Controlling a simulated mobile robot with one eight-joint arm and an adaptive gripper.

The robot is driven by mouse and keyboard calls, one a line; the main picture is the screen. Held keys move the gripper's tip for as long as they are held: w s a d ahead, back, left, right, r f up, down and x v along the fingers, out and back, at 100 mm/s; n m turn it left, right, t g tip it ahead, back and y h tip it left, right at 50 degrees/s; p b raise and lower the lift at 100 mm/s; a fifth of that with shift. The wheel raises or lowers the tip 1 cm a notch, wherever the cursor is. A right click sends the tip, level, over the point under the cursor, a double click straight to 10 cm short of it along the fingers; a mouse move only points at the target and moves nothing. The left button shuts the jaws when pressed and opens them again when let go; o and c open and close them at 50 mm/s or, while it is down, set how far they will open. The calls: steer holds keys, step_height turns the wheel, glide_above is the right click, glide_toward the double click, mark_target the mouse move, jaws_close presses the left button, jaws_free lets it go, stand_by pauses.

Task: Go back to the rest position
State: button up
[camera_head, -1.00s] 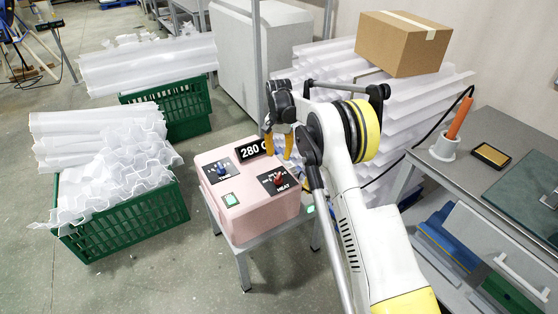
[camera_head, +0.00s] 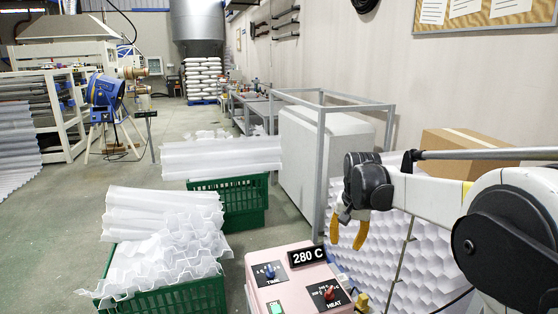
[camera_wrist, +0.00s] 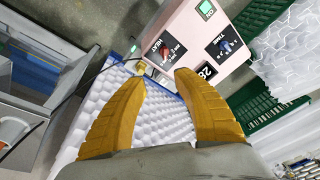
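My gripper (camera_head: 347,231) is in the right half of the head view, with its two yellow fingers hanging down, spread apart and empty. It is above and to the right of the pink control box (camera_head: 290,284), not touching it. In the wrist view my gripper (camera_wrist: 162,75) shows both fingers apart with nothing between them. The pink box (camera_wrist: 190,45) lies beyond the fingertips there. The box has a blue TIME knob (camera_head: 269,271), a red HEAT knob (camera_head: 328,292), a green switch (camera_head: 276,308) and a display (camera_head: 306,256) reading 280 C.
Green crates (camera_head: 180,300) and (camera_head: 243,196) with white corrugated sheets stand at the left. A stack of white sheets (camera_head: 385,250) and a cardboard box (camera_head: 455,148) are behind my arm. A grey cabinet (camera_head: 318,160) stands behind the pink box. Floor is free at the far left.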

steer(key=s+r+n+t, duration=0.1)
steer(key=s+r, duration=0.2)
steer(key=s, duration=0.6)
steer(key=s+r+n+t, duration=0.1)
steer(key=s+r, duration=0.3)
steer(key=s, duration=0.6)
steer(key=s+f+n+t, duration=0.1)
steer(key=s+f, duration=0.1)
steer(key=s, duration=0.4)
steer(key=s+f+n+t, duration=0.1)
steer(key=s+f, duration=0.2)
steer(key=s, duration=0.3)
steer(key=shift+s+f+t, duration=0.3)
steer(key=shift+s, duration=0.05)
